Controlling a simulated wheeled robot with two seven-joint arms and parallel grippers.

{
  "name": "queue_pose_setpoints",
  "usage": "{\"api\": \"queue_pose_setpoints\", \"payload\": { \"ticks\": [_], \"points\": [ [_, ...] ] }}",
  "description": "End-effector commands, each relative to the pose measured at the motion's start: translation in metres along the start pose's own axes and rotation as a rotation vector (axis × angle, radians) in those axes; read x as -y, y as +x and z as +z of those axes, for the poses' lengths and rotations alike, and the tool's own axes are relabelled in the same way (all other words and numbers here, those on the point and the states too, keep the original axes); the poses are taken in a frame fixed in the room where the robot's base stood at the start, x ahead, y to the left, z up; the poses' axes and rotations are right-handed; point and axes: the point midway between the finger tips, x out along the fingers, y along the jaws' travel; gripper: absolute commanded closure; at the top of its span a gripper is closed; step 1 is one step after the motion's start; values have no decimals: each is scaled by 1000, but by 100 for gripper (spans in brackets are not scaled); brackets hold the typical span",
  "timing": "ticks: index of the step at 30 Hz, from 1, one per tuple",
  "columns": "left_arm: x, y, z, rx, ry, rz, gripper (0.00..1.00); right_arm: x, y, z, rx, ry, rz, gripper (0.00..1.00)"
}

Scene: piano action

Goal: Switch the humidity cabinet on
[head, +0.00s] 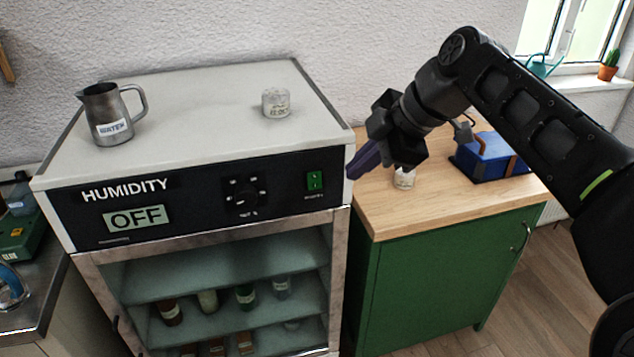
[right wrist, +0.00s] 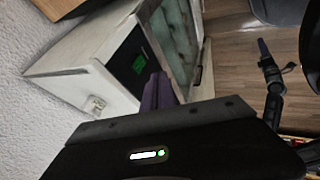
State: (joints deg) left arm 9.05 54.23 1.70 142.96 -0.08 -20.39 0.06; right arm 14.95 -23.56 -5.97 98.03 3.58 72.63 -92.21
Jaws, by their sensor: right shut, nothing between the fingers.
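The humidity cabinet (head: 205,85) stands at left centre in the head view. Its dark front panel has a display (head: 137,218) reading OFF, a round dial (head: 245,196) and a green rocker switch (head: 314,182) near the right end. My right gripper (head: 354,174) is shut and empty, its purple fingertips just right of the panel's end and apart from the switch. In the right wrist view its purple fingers (right wrist: 158,90) show in front of the cabinet, with the green switch (right wrist: 139,63) just beyond. A small part of my left gripper (right wrist: 264,52) shows at right there; its jaw state is unclear.
A metal jug (head: 110,115) labelled WATER and a small glass jar (head: 276,103) stand on the cabinet top. Labelled jars stand on shelves behind the glass door. To the right, a green cupboard (head: 440,275) with a wooden top carries a blue box (head: 490,155) and another small jar (head: 404,179).

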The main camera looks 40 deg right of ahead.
Motion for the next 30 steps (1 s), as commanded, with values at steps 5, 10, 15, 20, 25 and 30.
{"api": "queue_pose_setpoints", "payload": {
  "ticks": [5,10,15,20,25,30],
  "points": [
    [0,0,0,0,-1,0,40,0,5,0,0,0,-1,100],
    [0,-2,0,0,-1,0,40,0,23,0,0,1,-3,100],
    [-1,-5,0,0,-1,0,40,1,53,0,0,3,-5,100],
    [-3,-8,0,0,-1,0,40,0,86,0,0,2,-6,100],
    [-7,-18,0,1,-1,0,40,-15,107,0,1,2,-2,100],
    [-9,-23,0,1,-1,0,40,-30,118,1,0,2,-2,100]
  ]
}}
